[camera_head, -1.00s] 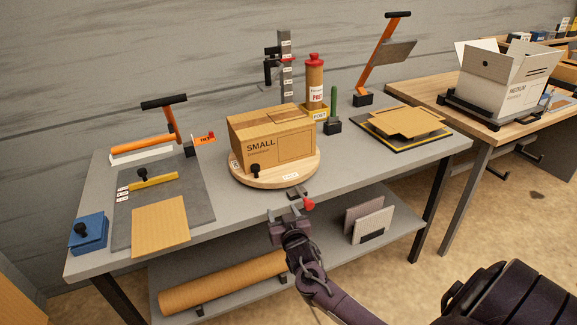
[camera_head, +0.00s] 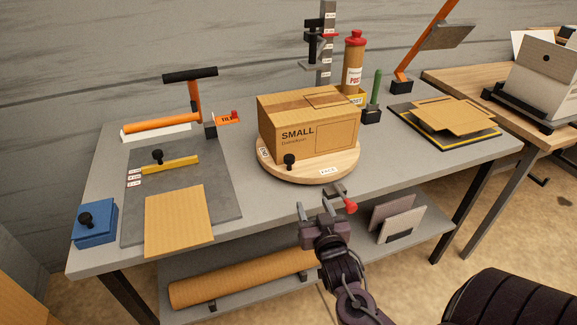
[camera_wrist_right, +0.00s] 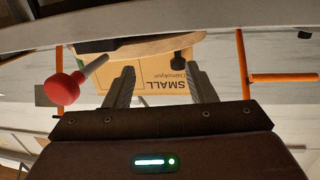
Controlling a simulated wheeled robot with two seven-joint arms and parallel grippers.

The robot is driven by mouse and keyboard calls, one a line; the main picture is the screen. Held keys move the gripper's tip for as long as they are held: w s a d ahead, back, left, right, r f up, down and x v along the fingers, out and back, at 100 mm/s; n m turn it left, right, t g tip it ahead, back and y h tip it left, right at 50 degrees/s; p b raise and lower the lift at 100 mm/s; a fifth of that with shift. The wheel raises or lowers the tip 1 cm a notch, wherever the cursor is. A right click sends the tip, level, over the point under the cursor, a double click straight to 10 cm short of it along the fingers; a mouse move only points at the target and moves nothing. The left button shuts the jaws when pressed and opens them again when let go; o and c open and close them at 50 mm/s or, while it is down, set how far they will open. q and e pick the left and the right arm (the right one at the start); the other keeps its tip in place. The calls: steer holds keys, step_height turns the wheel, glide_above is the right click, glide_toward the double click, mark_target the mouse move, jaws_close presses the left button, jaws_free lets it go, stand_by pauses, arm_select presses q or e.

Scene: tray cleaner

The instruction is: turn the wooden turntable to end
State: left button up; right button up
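The wooden turntable (camera_head: 310,176) is a round disc near the front edge of the grey table. A cardboard box marked SMALL (camera_head: 308,128) sits on it, with a black knob (camera_head: 289,161) at its front left. The disc's front rim carries a white label. My right gripper (camera_head: 318,208) is open and empty, in front of the table edge and just left of a red ball-ended lever (camera_head: 350,206). In the right wrist view its fingers (camera_wrist_right: 160,72) point toward the box, with turntable rim (camera_wrist_right: 150,50) beyond and the red ball (camera_wrist_right: 62,90) to the left. My left gripper is out of view.
A grey mat with a cardboard sheet (camera_head: 179,220) and a blue block (camera_head: 94,222) lie left on the table. A post (camera_head: 327,40), red-capped tube (camera_head: 354,62) and green peg (camera_head: 376,90) stand behind. Flat cardboard (camera_head: 448,118) lies right. A lower shelf holds a roll (camera_head: 240,280).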

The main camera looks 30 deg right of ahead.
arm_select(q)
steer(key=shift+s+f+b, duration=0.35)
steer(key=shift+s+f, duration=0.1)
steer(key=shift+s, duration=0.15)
arm_select(e)
steer(key=s+a+f, duration=0.1)
steer(key=s+f, duration=0.1)
steer(key=s, duration=0.5)
steer(key=shift+s+g, duration=0.15)
steer(key=shift+g, duration=0.15)
steer(key=shift+a, duration=0.1)
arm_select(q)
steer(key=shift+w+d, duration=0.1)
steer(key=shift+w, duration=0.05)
arm_select(e)
steer(key=shift+f, duration=0.1)
